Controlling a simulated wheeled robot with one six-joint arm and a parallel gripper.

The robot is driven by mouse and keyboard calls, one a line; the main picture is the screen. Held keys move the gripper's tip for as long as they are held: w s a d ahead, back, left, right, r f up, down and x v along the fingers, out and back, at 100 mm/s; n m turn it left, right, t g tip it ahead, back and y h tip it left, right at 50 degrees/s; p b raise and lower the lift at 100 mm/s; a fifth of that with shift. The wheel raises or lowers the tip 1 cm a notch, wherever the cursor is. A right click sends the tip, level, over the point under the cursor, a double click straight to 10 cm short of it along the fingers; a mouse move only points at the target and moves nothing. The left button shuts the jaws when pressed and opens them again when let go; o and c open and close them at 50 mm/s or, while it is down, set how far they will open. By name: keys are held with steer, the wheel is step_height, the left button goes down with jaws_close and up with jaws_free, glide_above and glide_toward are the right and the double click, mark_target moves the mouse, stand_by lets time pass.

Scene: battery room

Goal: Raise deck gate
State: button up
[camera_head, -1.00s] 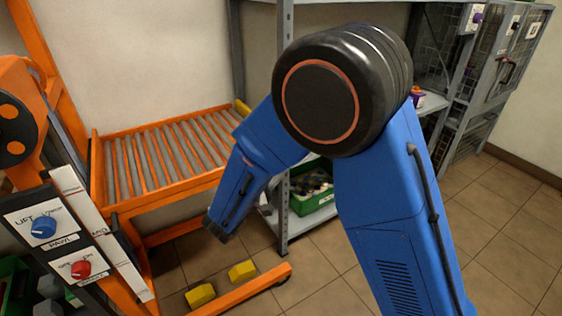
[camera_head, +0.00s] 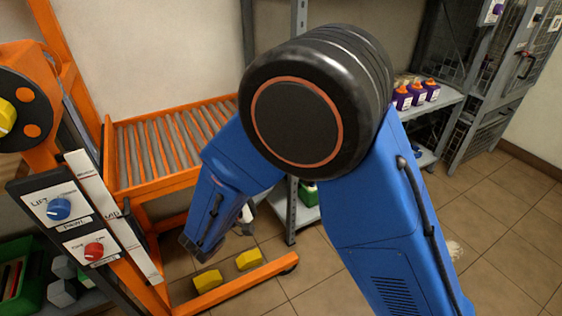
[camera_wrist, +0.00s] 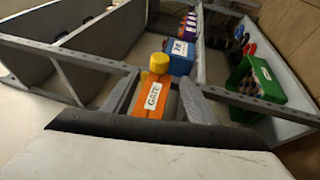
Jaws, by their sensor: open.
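An orange gate piece (camera_wrist: 153,97) labelled GATE, with a yellow knob (camera_wrist: 159,62) at its far end, shows in the wrist view. My gripper (camera_wrist: 157,86) is open, with one grey finger on each side of the gate piece in the picture. I cannot tell whether either finger touches it. In the head view the orange roller deck (camera_head: 165,150) stands left of my blue arm. Its right end and the gate are hidden behind my arm. A panel at left carries a blue LIFT knob (camera_head: 59,209) marked PAWL and a red knob (camera_head: 94,250).
An orange hub with a yellow grip (camera_head: 6,117) is at far left. Yellow blocks (camera_head: 249,259) lie by the orange floor leg. Purple bottles (camera_head: 417,94) stand on the grey shelf, near a mesh cage (camera_head: 490,70). A green bin (camera_wrist: 258,82) and blue box (camera_wrist: 179,57) show in the wrist view.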

steer(key=v, duration=0.7)
stand_by(0.3)
steer(key=d+r+m+g, duration=0.25)
steer(key=d+g, duration=0.35)
steer(key=d, duration=0.9)
steer(key=d+r+m+g, duration=0.2)
steer(key=d+m+g, duration=0.35)
steer(key=d, duration=0.95)
steer(key=s+d+r+m+y, duration=0.2)
steer(key=s+d+m+y, duration=0.2)
steer(key=s+d+y, duration=0.6)
steer(key=shift+s+d+y, duration=0.4)
steer(key=shift+s+d, duration=0.45)
steer(key=shift+s, duration=1.8)
steer(key=shift+r, duration=0.1)
